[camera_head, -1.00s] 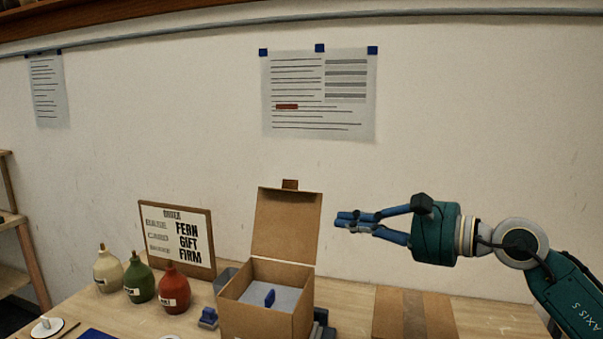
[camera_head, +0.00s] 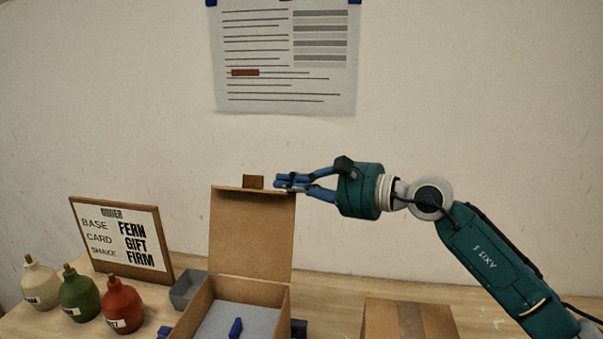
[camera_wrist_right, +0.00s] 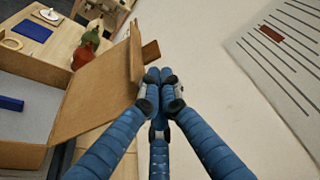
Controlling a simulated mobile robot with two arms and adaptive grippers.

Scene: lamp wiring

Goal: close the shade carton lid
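The shade carton (camera_head: 270,292) is an open brown cardboard box on the table, with a grey insert and a blue piece inside. Its lid (camera_head: 250,235) stands upright at the back, with a small brown tab (camera_head: 253,182) on its top edge. My right gripper (camera_head: 284,182) is at the lid's top right corner, its blue fingers drawn together. In the right wrist view the fingertips (camera_wrist_right: 160,80) meet beside the lid (camera_wrist_right: 100,88), close to its edge; I cannot tell whether they touch it. Nothing shows between them. My left gripper is not in view.
An order board (camera_head: 125,240) stands left of the carton. White (camera_head: 40,285), green (camera_head: 79,296) and red (camera_head: 122,307) bottles stand before it. A grey bin (camera_head: 186,290) is beside the carton. A closed brown box (camera_head: 380,318) lies to the right. The wall is behind.

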